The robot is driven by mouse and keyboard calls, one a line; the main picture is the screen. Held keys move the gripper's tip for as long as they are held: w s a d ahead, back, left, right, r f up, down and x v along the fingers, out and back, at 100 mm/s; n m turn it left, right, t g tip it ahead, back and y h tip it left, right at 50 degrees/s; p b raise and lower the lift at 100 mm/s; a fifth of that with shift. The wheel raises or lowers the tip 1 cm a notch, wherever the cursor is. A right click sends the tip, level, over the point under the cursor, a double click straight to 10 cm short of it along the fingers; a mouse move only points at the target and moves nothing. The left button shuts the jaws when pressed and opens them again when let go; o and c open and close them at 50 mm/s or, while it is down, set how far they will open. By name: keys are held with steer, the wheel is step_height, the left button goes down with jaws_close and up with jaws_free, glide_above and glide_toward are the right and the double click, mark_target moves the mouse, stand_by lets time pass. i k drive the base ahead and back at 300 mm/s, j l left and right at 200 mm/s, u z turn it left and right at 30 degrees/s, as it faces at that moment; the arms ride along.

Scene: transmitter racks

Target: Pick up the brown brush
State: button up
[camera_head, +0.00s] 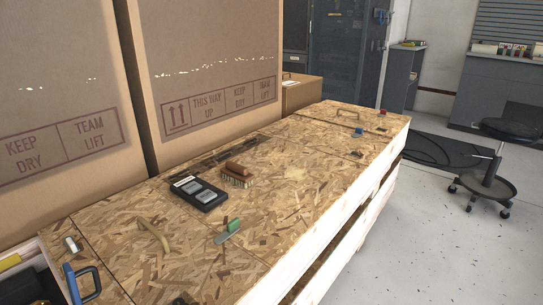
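The brown brush (238,173) lies on the wooden crate top (290,215), near the middle and toward the back edge. Its brown body is on top and its pale bristles show along the near side. It sits just right of a black device with two grey panels (199,192), with a small gap or light contact; I cannot tell which. My gripper is not in view.
A green-handled tool (228,232), a curved tan handle (154,234) and a small metal piece (72,244) lie on the near part of the crate. Tall cardboard boxes (205,60) stand along its back. Small red and blue items lie at the far end. Open floor (430,240) lies right, with a stool (490,170).

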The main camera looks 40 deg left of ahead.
mark_target(236, 174)
steer(key=i+u, duration=0.15)
steer(key=i, duration=0.35)
steer(key=i+l+u, duration=0.15)
steer(key=i, duration=0.4)
steer(key=i+u, duration=0.2)
steer(key=u, duration=0.3)
steer(key=i+u, duration=0.25)
steer(key=u, duration=0.2)
steer(key=i+l+u, duration=0.15)
steer(key=u, duration=0.35)
steer(key=i+u, duration=0.15)
steer(key=u, duration=0.25)
steer(key=i+l+u, duration=0.1)
steer(key=u, duration=0.3)
steer(key=i+l+u, duration=0.15)
steer(key=u, duration=0.25)
steer(key=i+l+u, duration=0.2)
steer(key=u, duration=0.25)
